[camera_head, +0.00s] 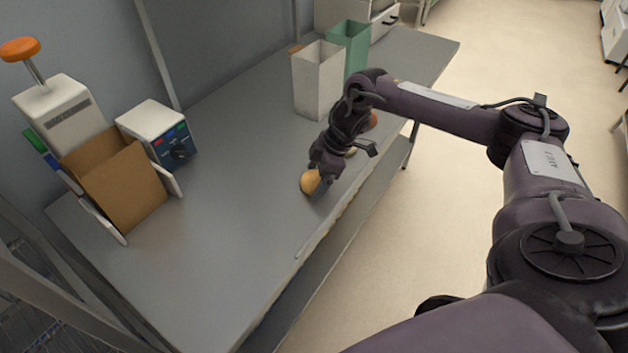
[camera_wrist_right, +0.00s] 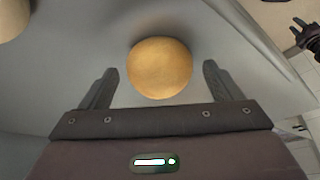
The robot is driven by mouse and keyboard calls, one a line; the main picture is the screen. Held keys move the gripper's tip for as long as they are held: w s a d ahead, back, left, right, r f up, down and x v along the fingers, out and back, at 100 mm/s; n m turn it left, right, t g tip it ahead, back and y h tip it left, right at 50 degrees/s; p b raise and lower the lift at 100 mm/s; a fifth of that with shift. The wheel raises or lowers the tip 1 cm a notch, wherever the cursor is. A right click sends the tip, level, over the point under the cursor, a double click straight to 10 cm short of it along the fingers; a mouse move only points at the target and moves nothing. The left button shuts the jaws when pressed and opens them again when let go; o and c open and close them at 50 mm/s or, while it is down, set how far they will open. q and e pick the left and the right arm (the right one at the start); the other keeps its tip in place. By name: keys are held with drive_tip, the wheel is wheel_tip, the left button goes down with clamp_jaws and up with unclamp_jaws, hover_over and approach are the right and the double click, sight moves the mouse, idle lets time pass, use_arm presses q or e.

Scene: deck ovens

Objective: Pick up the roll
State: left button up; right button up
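The roll (camera_head: 309,182) is a golden-brown round bun on the grey metal table, near its front edge. My right gripper (camera_head: 320,180) reaches down over it, and its fingers partly hide it in the head view. In the right wrist view the roll (camera_wrist_right: 160,67) lies between the two spread fingers, with a gap on each side. The right gripper is open and holds nothing. My left gripper is out of the head view; a dark gripper with two parted fingers (camera_wrist_right: 298,27) shows at the right wrist view's top right edge.
Other round bread-like items (camera_head: 372,119) lie partly hidden behind my right gripper. A white bin (camera_head: 318,82) and a green bin (camera_head: 350,48) stand farther back. A cardboard box (camera_head: 122,190) and a white control box (camera_head: 150,125) are at the left. The table's middle is clear.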

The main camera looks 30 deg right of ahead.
drive_tip(key=c, duration=1)
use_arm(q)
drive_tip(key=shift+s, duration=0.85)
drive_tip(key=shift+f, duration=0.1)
use_arm(e)
drive_tip(key=shift+r, duration=0.2)
